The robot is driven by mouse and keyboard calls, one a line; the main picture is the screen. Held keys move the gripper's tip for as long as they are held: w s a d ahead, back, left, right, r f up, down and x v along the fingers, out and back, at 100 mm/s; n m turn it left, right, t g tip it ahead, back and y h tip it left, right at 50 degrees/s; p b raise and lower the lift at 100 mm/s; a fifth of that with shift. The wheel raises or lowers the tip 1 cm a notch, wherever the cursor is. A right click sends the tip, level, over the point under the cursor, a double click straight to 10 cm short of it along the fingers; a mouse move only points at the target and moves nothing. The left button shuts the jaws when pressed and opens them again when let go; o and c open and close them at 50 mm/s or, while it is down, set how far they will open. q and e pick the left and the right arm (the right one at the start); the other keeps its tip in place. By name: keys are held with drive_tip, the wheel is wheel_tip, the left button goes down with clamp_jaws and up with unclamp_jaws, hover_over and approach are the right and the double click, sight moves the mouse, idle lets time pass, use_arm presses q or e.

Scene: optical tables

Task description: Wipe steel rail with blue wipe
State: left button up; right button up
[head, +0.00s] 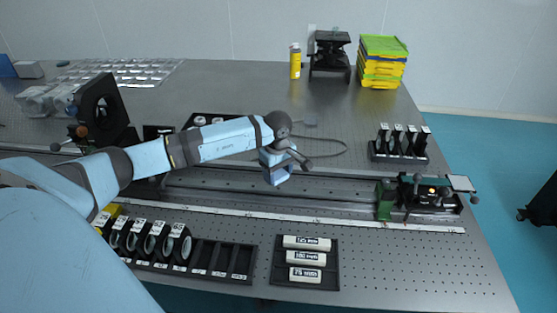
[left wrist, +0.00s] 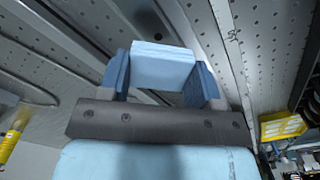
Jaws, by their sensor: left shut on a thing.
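The steel rail (head: 330,207) runs left to right across the optical table in the head view. My left gripper (head: 277,176) is over the rail near its middle. In the left wrist view, my left gripper (left wrist: 160,80) is shut on the blue wipe (left wrist: 163,66), a pale blue folded block between its two dark blue fingers. In the head view the wipe is hard to tell apart from the gripper. Whether the wipe touches the rail I cannot tell. My right gripper is not in view.
A green and black carriage (head: 420,195) sits on the rail at the right. In front stand a rack of round black lens mounts (head: 185,245) and a tray with white labelled cylinders (head: 306,262). A slotted black holder (head: 399,145) stands behind the rail at the right.

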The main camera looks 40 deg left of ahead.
use_arm(q)
drive_tip(key=shift+a+r+p, duration=0.15)
drive_tip(key=shift+r+p, duration=0.15)
drive_tip(key=shift+r, duration=0.6)
drive_tip(key=shift+r+p, duration=0.45)
drive_tip(key=shift+r, duration=0.6)
